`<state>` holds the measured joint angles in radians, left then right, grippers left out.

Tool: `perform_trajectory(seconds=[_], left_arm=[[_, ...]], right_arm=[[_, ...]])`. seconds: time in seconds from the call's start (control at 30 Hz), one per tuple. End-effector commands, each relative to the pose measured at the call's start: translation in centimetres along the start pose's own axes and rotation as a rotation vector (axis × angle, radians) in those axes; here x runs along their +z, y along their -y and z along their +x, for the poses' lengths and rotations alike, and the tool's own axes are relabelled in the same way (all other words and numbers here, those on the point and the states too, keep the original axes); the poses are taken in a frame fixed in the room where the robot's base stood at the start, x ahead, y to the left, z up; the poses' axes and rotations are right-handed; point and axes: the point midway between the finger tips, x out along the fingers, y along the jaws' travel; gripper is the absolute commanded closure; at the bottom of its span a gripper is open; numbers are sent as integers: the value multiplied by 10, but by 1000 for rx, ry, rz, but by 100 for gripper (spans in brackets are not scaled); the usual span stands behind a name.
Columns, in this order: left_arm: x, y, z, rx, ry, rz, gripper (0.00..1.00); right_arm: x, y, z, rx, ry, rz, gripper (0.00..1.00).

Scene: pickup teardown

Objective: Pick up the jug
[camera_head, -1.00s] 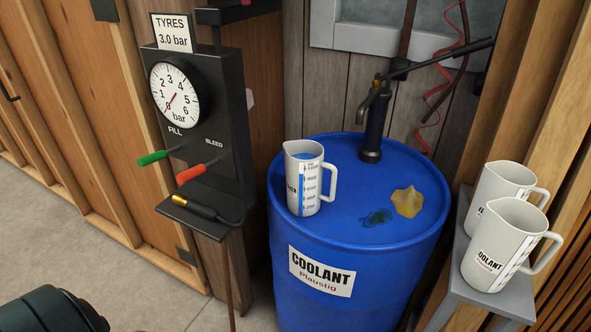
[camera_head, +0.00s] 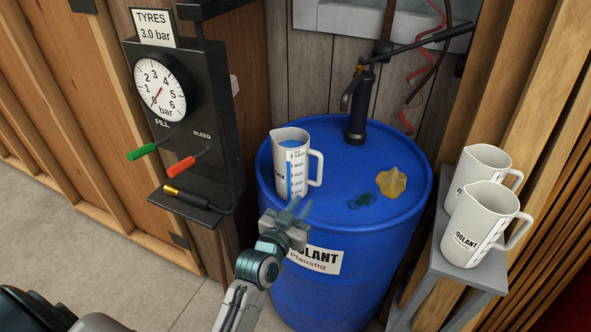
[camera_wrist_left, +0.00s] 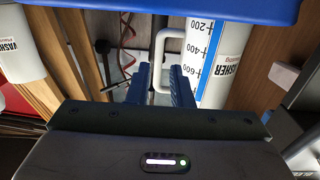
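A white measuring jug (camera_head: 291,172) with a blue level scale and a handle on its right stands upright on the blue coolant drum (camera_head: 330,200). In the left wrist view, which is upside down, the jug (camera_wrist_left: 222,62) shows a washer label, and its handle appears between my finger tips. My left gripper (camera_head: 298,208) is in front of the jug, near the drum's front rim. It also shows in the left wrist view (camera_wrist_left: 160,76), open, with nothing gripped. Whether the fingers reach around the handle, I cannot tell. My right gripper is not in view.
A hand pump (camera_head: 358,105) stands behind the jug. A yellow cloth (camera_head: 391,182) and a dark wet patch (camera_head: 362,201) lie to its right. Two white jugs, one in front (camera_head: 480,225) and one behind (camera_head: 484,168), stand on a grey shelf (camera_head: 455,272). A tyre gauge post (camera_head: 190,110) stands left.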

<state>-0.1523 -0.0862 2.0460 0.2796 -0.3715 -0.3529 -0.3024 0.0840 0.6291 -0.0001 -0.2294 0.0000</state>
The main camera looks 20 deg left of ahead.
Motion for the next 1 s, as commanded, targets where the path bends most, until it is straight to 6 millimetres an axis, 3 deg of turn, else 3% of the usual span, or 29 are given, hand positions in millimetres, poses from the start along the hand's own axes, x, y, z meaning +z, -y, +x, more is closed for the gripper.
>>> perform_trajectory(seconds=[0.3,0.57,0.8,1.0], left_arm=[[-9,1,47,-7,-29,-3,80],[-9,1,68,-8,-28,-3,80],[-10,1,102,-8,-28,-3,80],[-7,1,112,-9,-27,-4,80]], right_arm=[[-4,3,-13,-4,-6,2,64],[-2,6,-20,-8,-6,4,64],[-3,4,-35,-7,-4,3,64],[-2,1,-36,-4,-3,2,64]])
